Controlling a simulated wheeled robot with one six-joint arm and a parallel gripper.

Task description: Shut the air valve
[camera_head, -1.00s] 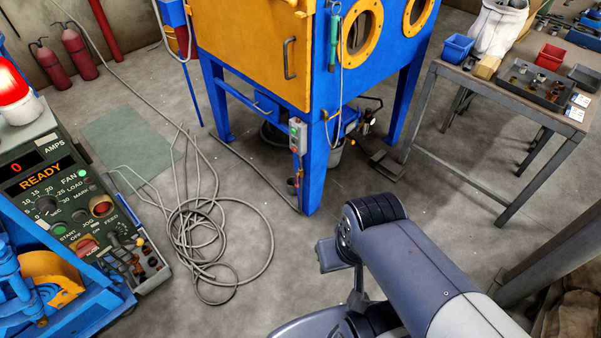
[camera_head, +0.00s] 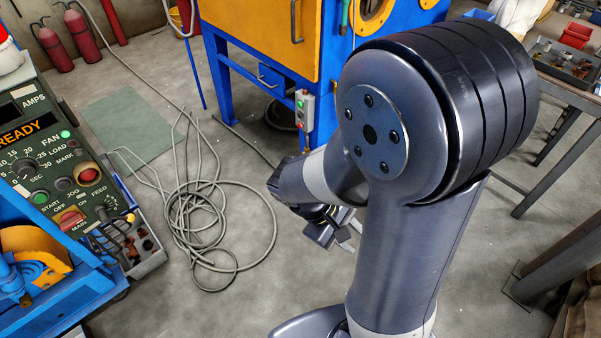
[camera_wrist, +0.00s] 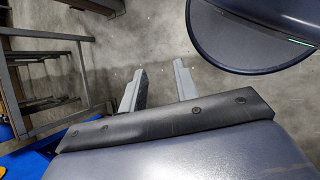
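My gripper (camera_head: 353,233) hangs above the concrete floor in front of the blue and orange blast cabinet (camera_head: 258,38). In the wrist view its two grey fingers (camera_wrist: 159,70) stand apart with only bare floor between them, so it is open and empty. No air valve can be made out now. My raised arm hides the lower right part of the cabinet, where fittings and piping showed earlier. A grey switch box (camera_head: 304,111) with green and red buttons is on the cabinet's front leg.
A coiled grey hose (camera_head: 205,225) lies on the floor left of my gripper. A control panel reading READY (camera_head: 45,140) stands at left. A workbench with trays (camera_head: 572,65) is at right, and a metal frame (camera_wrist: 45,57) shows in the wrist view.

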